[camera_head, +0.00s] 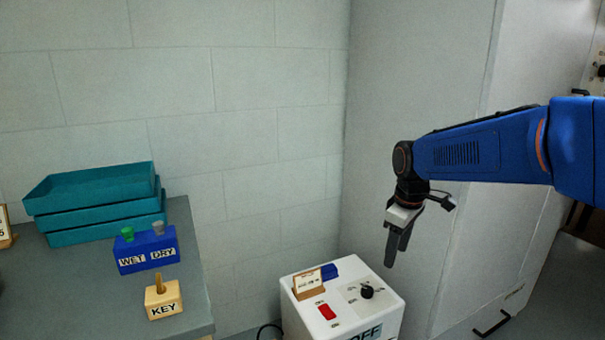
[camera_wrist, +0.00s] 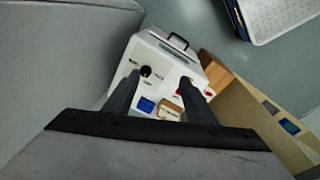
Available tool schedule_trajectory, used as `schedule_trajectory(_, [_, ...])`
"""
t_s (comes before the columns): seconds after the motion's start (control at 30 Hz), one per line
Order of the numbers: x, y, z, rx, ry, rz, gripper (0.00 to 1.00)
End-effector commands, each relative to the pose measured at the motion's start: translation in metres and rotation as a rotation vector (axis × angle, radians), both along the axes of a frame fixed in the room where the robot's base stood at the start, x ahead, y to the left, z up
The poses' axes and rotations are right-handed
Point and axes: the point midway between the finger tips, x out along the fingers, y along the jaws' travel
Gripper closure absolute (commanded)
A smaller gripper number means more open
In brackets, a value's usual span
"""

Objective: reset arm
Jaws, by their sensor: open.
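My gripper (camera_head: 398,245) hangs from the blue arm, pointing down above the right part of a white box with controls (camera_head: 377,286). In the wrist view, my gripper's two dark fingers (camera_wrist: 160,98) are spread apart with nothing between them. The white box (camera_wrist: 150,55) shows beyond the fingertips, with a black knob (camera_wrist: 146,72) and a red switch (camera_wrist: 180,92). The head view also shows the black knob (camera_head: 367,291) and the red switch (camera_head: 327,311). The gripper appears apart from the box.
A grey bench (camera_head: 195,262) at left holds stacked teal trays (camera_head: 95,190), a blue WET/DRY block (camera_head: 147,252) and a yellow KEY block (camera_head: 163,300). A small sign (camera_head: 308,284) and a blue item (camera_head: 329,271) sit on the white box. A grey wall panel (camera_head: 415,75) stands close behind my arm.

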Motion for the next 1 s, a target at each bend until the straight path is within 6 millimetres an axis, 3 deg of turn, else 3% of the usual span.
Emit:
schedule_trajectory(0.2, [-0.059,-0.012,0.013,0.027,-0.062,-0.163,0.49])
schedule_trajectory(0.47, [-0.126,-0.024,0.014,0.069,-0.131,-0.357,0.49])
schedule_trajectory(0.8, [-0.208,-0.035,-0.003,0.142,-0.216,-0.607,0.49])
schedule_trajectory(1.0, [-0.243,-0.039,-0.019,0.183,-0.255,-0.726,0.49])
